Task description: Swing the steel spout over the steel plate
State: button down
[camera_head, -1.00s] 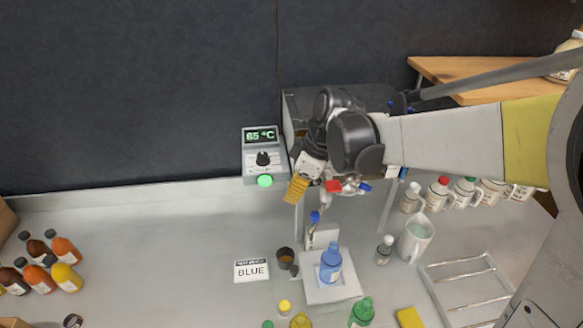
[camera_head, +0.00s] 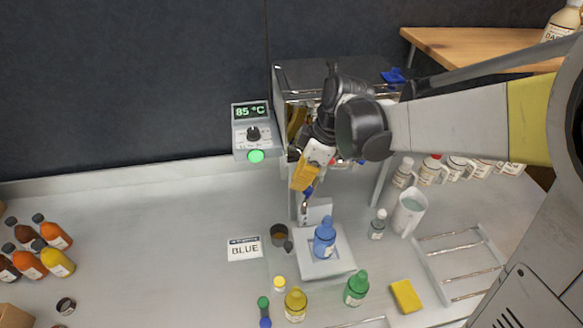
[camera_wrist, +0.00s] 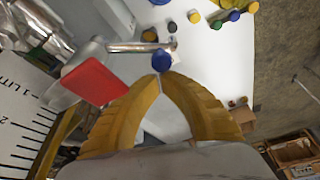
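The steel spout (camera_head: 304,208) points down below the evaporator, with a blue knob (camera_head: 309,191) at its upper end. The wrist view shows the spout (camera_wrist: 135,47) as a bright tube beside the blue knob (camera_wrist: 162,60). My gripper (camera_head: 301,184) has yellow fingers and is close above the knob. In the wrist view its fingertips (camera_wrist: 161,75) meet just behind the knob; contact is unclear. A pale square plate (camera_head: 338,267), apparently the steel plate, lies below and right of the spout, with a blue bottle (camera_head: 325,240) upright on it.
A red lever (camera_wrist: 95,83) is close left of my fingers in the wrist view. The controller (camera_head: 252,133) reads 85 °C. The counter's left middle is clear.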

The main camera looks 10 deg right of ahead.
jog(key=n, duration=0.1)
jog(key=s+d+n+g, duration=0.1)
jog(key=n, duration=0.1)
jog(key=shift+d, duration=0.1)
